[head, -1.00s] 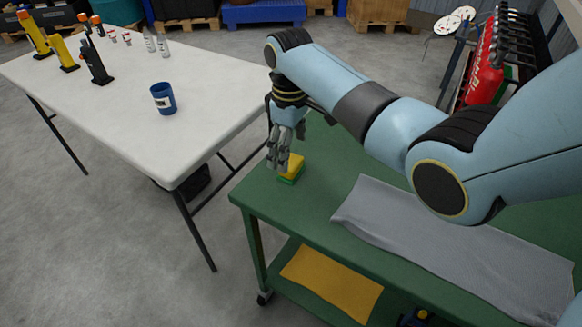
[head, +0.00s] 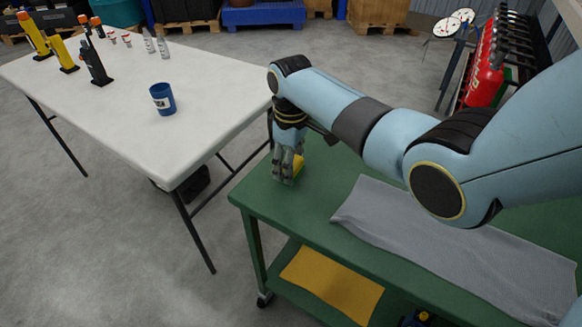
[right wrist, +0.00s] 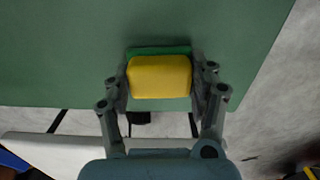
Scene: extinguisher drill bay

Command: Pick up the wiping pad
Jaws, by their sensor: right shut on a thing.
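The wiping pad (head: 299,165) is a small yellow block with a green layer. It is on the green cart top near its left end, mostly hidden behind my right gripper in the head view. In the right wrist view the pad (right wrist: 160,77) lies between both fingers, its yellow face toward the camera and a green strip at its far edge. My right gripper (head: 287,180) points down and is shut on the pad; in the right wrist view the gripper (right wrist: 162,82) has a finger against each side. My left gripper is not in view.
The green cart (head: 262,203) carries a grey cloth (head: 450,240) right of the pad; a yellow cloth (head: 331,284) lies on its lower shelf. A white table (head: 120,100) at left holds a blue cup (head: 163,99) and several bottle-like items. Red extinguishers (head: 485,72) stand at back right.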

